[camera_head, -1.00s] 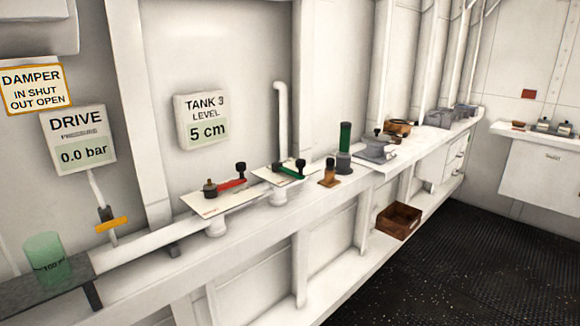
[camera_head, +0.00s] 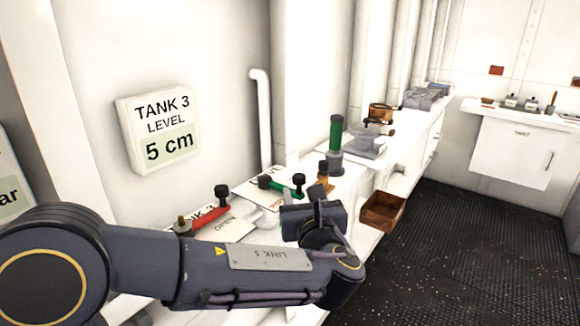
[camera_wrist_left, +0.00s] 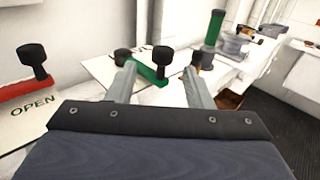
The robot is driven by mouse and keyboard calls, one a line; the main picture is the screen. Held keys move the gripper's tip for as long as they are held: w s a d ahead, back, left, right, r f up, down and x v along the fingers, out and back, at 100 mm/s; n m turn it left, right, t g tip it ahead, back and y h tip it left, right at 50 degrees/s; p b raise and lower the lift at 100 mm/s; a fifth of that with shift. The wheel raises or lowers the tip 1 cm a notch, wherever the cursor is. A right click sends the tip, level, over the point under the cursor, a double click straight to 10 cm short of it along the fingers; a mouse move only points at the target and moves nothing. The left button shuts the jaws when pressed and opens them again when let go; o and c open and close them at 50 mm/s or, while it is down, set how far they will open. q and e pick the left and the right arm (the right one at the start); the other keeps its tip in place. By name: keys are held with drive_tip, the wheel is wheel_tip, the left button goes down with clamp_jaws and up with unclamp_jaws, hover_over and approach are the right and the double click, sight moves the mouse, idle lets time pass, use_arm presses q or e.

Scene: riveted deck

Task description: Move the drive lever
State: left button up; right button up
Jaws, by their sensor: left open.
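Two hand levers stand on white plates along the bench, and I cannot tell by label which is the drive lever. The red lever (camera_head: 212,215) has a black knob, and its plate reads OPEN in the left wrist view, where the lever (camera_wrist_left: 25,88) is at the far left. The green lever (camera_head: 284,186), also with black knobs, is just beyond it. In the left wrist view the green lever (camera_wrist_left: 149,72) shows ahead, between and beyond the fingers. My left gripper (camera_wrist_left: 160,70) is open and empty. My left forearm and wrist hide part of the plates in the head view.
A green-topped cylinder (camera_head: 336,135) and a small brown-based fitting (camera_head: 323,177) stand beyond the levers. A white pipe (camera_head: 264,120) rises behind. A brown crate (camera_head: 382,211) sits lower right. A TANK 3 LEVEL gauge (camera_head: 160,128) reads 5 cm. The dark floor at right is open.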

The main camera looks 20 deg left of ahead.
sight(300, 180)
use_arm(q)
drive_tip(key=shift+w+d+r, duration=0.15)
drive_tip(key=shift+w+r, duration=0.1)
drive_tip(key=shift+r, duration=0.05)
drive_tip(key=p+x, duration=0.1)
drive_tip(key=x, duration=0.5)
drive_tip(key=shift+w, duration=0.35)
clamp_jaws()
